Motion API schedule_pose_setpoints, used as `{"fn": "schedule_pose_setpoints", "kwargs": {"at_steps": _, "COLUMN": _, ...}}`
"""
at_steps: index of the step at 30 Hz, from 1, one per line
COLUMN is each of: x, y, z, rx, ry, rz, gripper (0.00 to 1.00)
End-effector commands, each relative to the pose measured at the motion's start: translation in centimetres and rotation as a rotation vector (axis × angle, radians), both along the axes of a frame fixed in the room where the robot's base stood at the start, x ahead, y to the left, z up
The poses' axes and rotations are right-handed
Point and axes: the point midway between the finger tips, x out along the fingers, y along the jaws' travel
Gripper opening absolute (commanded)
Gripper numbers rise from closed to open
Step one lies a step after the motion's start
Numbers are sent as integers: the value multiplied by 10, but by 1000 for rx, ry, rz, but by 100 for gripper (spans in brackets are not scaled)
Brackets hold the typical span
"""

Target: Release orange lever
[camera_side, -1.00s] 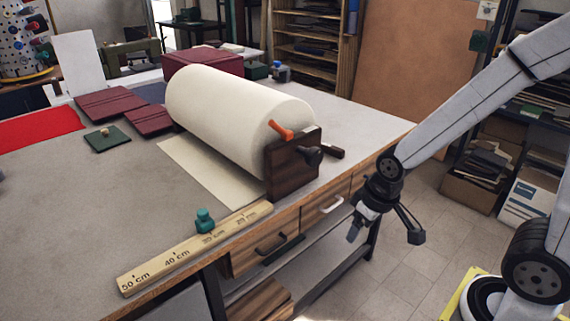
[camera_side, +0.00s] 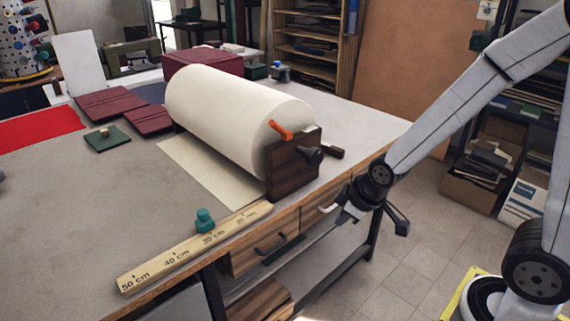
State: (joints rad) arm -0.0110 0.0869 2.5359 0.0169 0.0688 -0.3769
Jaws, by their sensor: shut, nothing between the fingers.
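The orange lever (camera_side: 280,130) sticks up at a tilt from the top of the dark wooden end block (camera_side: 292,165) of the roll holder. A large cream roll (camera_side: 235,115) lies in the holder, and a flat cream sheet (camera_side: 205,168) extends from under it on the table. My gripper (camera_side: 345,213) is shut and empty, pointing down and left beyond the table's front edge. It is to the right of and lower than the lever, apart from it. It partly hides a drawer handle behind it.
A dark knob (camera_side: 311,154) and a crank handle (camera_side: 333,152) stick out of the end block. A wooden ruler (camera_side: 190,250) lies along the table's front edge with a green knob (camera_side: 205,220) beside it. Maroon covers (camera_side: 110,103) lie at the back left.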

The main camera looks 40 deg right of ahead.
Motion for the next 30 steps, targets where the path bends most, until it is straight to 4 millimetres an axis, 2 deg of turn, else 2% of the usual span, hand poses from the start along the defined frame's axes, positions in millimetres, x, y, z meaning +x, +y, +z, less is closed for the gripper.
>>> {"fn": "schedule_pose_setpoints", "kwargs": {"at_steps": 15, "x": 59, "y": 4, "z": 5, "rx": -315, "ry": -316, "rz": 448, "gripper": 0}}
{"fn": "schedule_pose_setpoints", "kwargs": {"at_steps": 30, "x": 102, "y": 7, "z": 21, "rx": -767, "ry": -571, "rz": 781, "gripper": 0}}
